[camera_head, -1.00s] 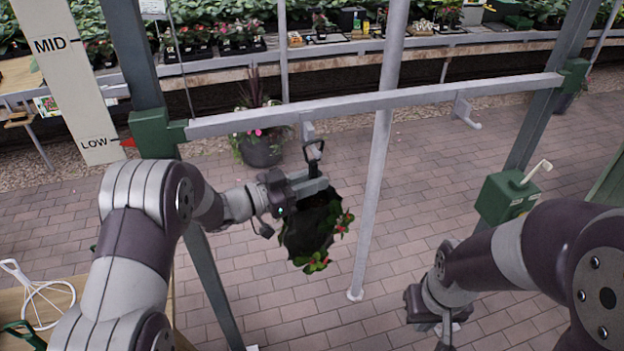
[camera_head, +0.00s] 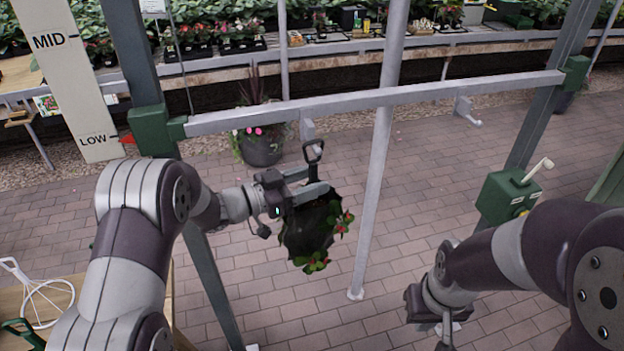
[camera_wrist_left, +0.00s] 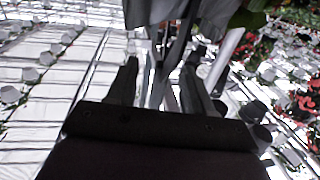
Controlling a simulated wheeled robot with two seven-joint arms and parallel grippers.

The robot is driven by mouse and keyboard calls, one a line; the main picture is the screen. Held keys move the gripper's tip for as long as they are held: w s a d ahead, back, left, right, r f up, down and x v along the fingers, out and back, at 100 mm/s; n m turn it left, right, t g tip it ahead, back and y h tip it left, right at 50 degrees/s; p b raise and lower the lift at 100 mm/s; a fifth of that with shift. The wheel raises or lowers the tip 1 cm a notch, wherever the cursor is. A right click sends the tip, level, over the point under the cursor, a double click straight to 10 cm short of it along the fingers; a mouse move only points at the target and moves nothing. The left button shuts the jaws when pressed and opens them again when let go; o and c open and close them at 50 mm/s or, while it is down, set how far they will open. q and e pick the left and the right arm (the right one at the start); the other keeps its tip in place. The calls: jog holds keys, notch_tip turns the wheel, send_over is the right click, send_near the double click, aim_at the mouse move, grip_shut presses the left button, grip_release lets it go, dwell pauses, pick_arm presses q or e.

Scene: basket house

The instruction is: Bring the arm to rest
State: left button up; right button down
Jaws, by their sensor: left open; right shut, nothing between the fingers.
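A hanging basket (camera_head: 308,230) with dark sides and red flowers and leaves hangs below the left hook (camera_head: 307,128) of the grey crossbar (camera_head: 400,96). Its black hanger loop (camera_head: 313,152) appears to be on that hook, though the exact contact is hard to see. My left gripper (camera_head: 315,180) is open, its two fingers apart around the stem of the hanger just above the basket. In the left wrist view the open left gripper (camera_wrist_left: 160,80) shows a dark strip between its fingers. My right gripper (camera_head: 447,328) is low at the right, empty and shut.
A second hook (camera_head: 466,110) on the crossbar is empty. A green crank box (camera_head: 508,196) is on the right post. A grey pole (camera_head: 372,200) stands right of the basket. A height board (camera_head: 75,80) is at the left. Open brick paving (camera_head: 420,170) lies behind.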

pick_arm(q)
jog(key=b+v, duration=0.4)
jog(key=v, duration=0.8)
jog(key=w+a+f+n+t+y, duration=0.25)
jog(key=a+f+n+y, duration=0.55)
jog(key=a+f+y, duration=0.5)
jog(key=s+f+n+g+y+b, duration=0.3)
jog(key=s+g, duration=0.4)
jog(key=s, duration=0.6)
jog(key=s+d+n+g, duration=0.1)
jog(key=s+d+g, duration=0.1)
jog(key=s+d, duration=0.5)
jog(key=s, duration=0.2)
jog(key=shift+s+d, duration=0.3)
jog(key=shift+d, duration=0.1)
jog(key=shift+g, duration=0.25)
